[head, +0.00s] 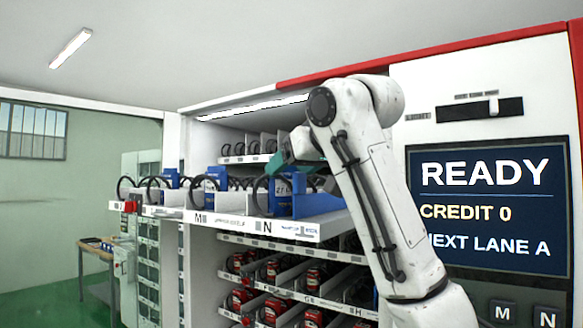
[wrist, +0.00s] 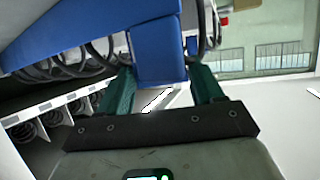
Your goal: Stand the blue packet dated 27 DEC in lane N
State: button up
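The blue packet (head: 284,196) stands upright at the front of lane N (head: 266,227) on the pulled-out tray. My gripper (head: 292,170) is at the packet's top in the head view, partly hidden behind my arm. In the wrist view, the green fingers of my gripper (wrist: 160,76) lie on either side of the blue packet (wrist: 158,45), close against its sides with no clear gap. The packet's lower end is out of the wrist view.
Lane M (head: 198,218), left of lane N, holds another blue packet (head: 212,192) behind black coils. Lower shelves hold red items (head: 270,270). The screen (head: 488,208) is right of my arm. A wooden table (head: 98,245) stands far left. Open air lies before the tray.

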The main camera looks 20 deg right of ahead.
jog(key=o, duration=0.3)
jog(key=shift+r, duration=0.2)
jog(key=shift+s+d, duration=0.1)
jog(key=shift+s, duration=0.3)
jog(key=b+v, duration=0.4)
jog(key=v, duration=0.7)
jog(key=shift+s+r+b, duration=0.1)
jog(key=shift+s+b, duration=0.05)
jog(key=shift+b, duration=0.15)
